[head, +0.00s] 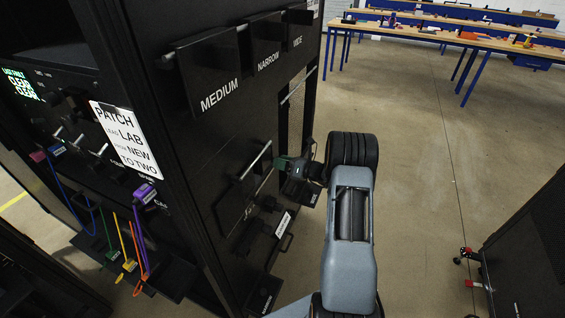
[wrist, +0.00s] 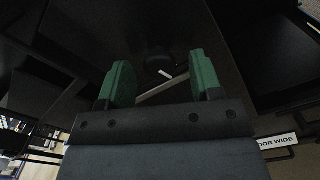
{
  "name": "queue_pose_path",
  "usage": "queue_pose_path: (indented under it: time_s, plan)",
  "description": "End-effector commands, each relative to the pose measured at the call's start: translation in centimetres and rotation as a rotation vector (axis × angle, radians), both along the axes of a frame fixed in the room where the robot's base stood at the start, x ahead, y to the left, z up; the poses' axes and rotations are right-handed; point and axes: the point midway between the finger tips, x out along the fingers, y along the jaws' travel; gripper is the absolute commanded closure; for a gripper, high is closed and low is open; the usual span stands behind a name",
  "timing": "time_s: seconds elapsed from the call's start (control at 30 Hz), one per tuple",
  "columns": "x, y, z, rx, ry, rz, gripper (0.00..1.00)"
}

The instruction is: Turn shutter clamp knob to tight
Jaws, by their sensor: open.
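My gripper (wrist: 162,78) is open, with its two green fingers apart and nothing between their pads. Ahead of it, between the fingertips in the wrist view, a dark round knob (wrist: 158,62) with a short white mark shows on a black panel. The knob looks a little beyond the fingertips, and I cannot tell if they touch it. A pale bar (wrist: 158,91) runs at a slant just below it. In the head view my gripper (head: 284,164) is at the side of the black rack (head: 187,135), where the knob cannot be made out.
Bins labelled MEDIUM (head: 214,75), NARROW (head: 265,45) and WIDE (head: 299,30) stick out above my gripper. A silver bar handle (head: 256,160) is close to its left. A DOOR WIDE label (wrist: 287,141) is at lower right in the wrist view. Open floor (head: 430,190) lies to the right.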

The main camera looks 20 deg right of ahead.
Motion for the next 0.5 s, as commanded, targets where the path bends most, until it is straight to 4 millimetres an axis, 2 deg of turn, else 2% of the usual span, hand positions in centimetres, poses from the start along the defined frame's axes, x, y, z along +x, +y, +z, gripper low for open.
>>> queue_pose_path:
  time_s: [0.27, 0.37, 0.5]
  plan:
    - [-0.2, -0.3, 0.0, 0.000, -0.001, -0.001, 0.41]
    - [-0.9, -1.0, -0.1, -0.001, -0.001, -0.002, 0.41]
    - [-2.8, -2.8, -0.1, -0.001, -0.001, -0.004, 0.41]
